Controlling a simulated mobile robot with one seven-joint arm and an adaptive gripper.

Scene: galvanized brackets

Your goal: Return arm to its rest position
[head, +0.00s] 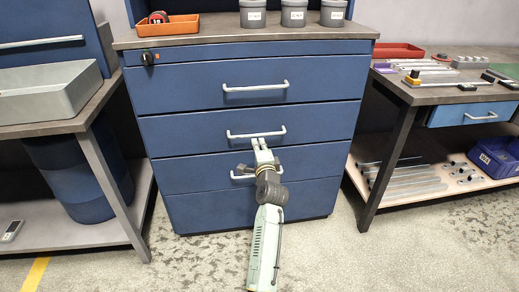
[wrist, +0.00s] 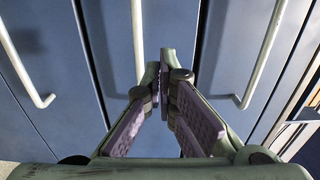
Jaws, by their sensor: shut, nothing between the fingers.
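My gripper (head: 262,148) is in front of the blue drawer cabinet (head: 190,134), just below the second visible handle (head: 240,135). My arm reaches up to it from the bottom of the head view. In the wrist view my gripper (wrist: 160,75) points at the blue drawer fronts. Its fingers are shut with nothing held. The lower handle (head: 243,177) is partly hidden behind my wrist in the head view. I cannot tell whether the fingertips touch the drawer front.
All drawers look closed. A bench with a grey bin (head: 50,92) stands left, with a blue barrel (head: 85,190) beneath. A workbench (head: 440,95) with tools and a lower shelf (head: 400,190) stands right. Grey cups and an orange tray (head: 168,27) sit on top. Floor in front is clear.

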